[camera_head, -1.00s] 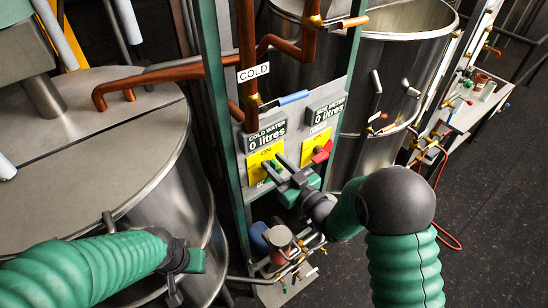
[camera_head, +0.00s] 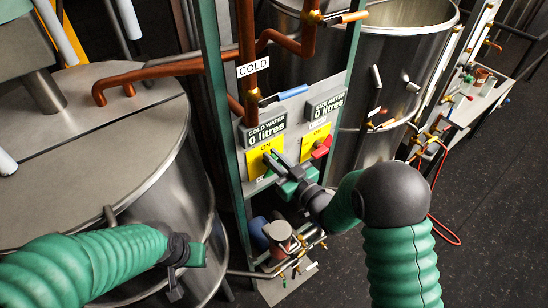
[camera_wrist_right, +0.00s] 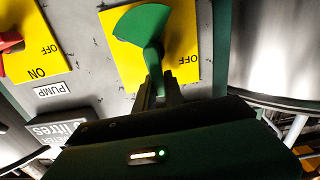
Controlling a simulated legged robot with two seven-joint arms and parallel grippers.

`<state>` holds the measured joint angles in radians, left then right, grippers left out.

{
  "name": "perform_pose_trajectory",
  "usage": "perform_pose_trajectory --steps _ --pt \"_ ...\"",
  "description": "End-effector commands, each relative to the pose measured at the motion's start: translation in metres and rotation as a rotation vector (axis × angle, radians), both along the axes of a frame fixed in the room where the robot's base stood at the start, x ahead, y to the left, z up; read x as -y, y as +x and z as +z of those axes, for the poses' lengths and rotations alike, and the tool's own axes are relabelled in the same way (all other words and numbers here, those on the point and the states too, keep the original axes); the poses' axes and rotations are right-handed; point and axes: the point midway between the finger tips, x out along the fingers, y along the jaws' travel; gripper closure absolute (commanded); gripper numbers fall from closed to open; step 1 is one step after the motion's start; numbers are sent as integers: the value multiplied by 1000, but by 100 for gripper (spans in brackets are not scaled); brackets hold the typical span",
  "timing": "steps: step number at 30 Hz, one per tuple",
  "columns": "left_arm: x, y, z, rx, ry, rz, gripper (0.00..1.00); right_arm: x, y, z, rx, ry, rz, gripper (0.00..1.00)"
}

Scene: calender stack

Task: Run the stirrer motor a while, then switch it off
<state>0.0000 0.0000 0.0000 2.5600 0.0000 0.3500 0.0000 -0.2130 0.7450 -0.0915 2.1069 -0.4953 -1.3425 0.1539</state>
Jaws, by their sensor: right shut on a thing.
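The green switch (camera_wrist_right: 146,24) is a fan-shaped knob with a narrow handle on a yellow ON/OFF plate (camera_wrist_right: 112,50). In the head view this plate (camera_head: 258,158) is the left one on the grey panel. My right gripper (camera_wrist_right: 156,84) is shut on the green switch's handle; in the head view the gripper (camera_head: 272,160) hides most of the switch. A red switch (camera_wrist_right: 8,40) on another yellow plate, labelled PUMP, is beside it. My left gripper (camera_head: 174,284) hangs by the left tank; its jaws are unclear. No stirrer label is readable.
A steel tank (camera_head: 150,185) stands left of the panel and another (camera_head: 415,60) behind it. Copper pipes (camera_head: 180,76) run above. Two meters read 0 litres, including the cold water meter (camera_head: 264,131). Pipe fittings (camera_head: 300,250) sit below. Dark floor (camera_head: 500,200) is clear at right.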

Motion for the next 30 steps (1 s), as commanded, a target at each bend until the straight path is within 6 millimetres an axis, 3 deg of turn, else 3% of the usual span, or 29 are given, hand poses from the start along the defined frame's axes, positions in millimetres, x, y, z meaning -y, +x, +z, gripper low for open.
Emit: perform_pose_trajectory --steps 20,30 --pt "0 0 -9 0 0 0 64 -2 -1 -2 26 -34 1 100" --pt "0 0 -48 0 0 0 64 -9 -6 -8 138 -184 1 100"
